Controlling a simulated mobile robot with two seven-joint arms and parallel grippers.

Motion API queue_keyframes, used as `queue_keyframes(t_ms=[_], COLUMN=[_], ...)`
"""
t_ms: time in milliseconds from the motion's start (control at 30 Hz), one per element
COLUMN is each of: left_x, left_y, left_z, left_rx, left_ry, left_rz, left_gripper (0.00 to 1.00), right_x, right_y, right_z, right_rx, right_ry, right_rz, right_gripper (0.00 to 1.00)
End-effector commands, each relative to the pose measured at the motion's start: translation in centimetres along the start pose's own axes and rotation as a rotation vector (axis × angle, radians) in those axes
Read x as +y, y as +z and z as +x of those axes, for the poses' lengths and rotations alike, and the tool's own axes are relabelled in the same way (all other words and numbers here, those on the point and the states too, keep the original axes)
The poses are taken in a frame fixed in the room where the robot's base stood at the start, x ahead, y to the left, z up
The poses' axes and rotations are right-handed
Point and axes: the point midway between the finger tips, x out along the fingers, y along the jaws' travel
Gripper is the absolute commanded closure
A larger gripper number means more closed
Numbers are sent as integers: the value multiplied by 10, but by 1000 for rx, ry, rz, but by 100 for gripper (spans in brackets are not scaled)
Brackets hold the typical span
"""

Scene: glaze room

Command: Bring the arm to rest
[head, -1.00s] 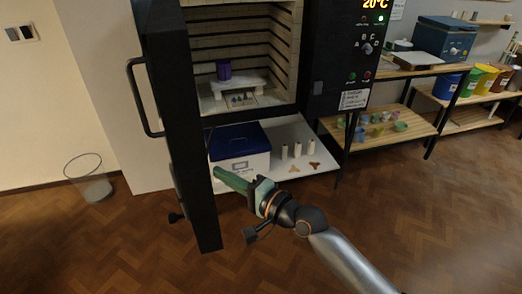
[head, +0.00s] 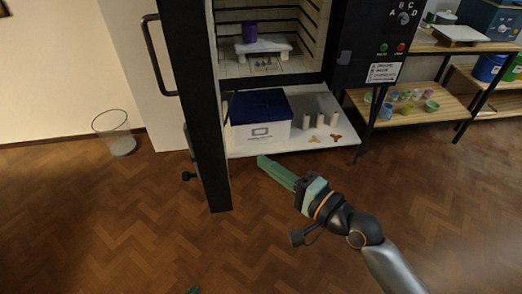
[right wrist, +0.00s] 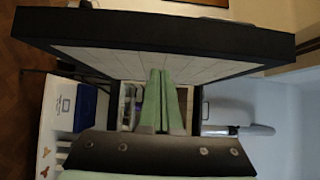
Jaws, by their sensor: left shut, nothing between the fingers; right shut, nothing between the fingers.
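My right arm comes in from the lower right of the head view. Its green-fingered right gripper (head: 264,161) is shut and empty, held out just below the front of the low white shelf, near the open kiln door. In the right wrist view its two green fingers (right wrist: 160,72) lie together with nothing between them. Only a small green tip of my left gripper (head: 193,290) shows at the bottom edge of the head view. It is shut, and the rest of that arm is out of frame.
The kiln door (head: 200,110) stands open left of my right gripper. A blue-lidded box (head: 262,133) sits on the low shelf (head: 340,148). A purple pot (head: 249,32) is in the kiln. A wire bin (head: 116,134) stands left. The foreground floor is clear.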

Motion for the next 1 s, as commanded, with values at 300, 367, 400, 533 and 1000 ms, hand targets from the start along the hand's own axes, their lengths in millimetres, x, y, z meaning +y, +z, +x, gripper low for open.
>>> queue_keyframes(t_ms=[300,367,400,533,1000], left_x=[0,0,0,0,0], left_y=[0,0,0,0,0], left_z=[0,0,0,0,0], left_rx=[0,0,0,0,0], left_ry=[0,0,0,0,0], left_rz=[0,0,0,0,0], left_gripper=[100,100,100,100,100], right_x=[7,22,37,111,290], right_y=[2,-1,-3,-11,19], right_z=[-11,-15,-20,-52,-214], right_rx=[12,37,60,135,-102], right_ry=[13,42,75,264,918], right_rz=[-22,-72,-125,-395,-1169], right_gripper=[100,100,100,100,100])
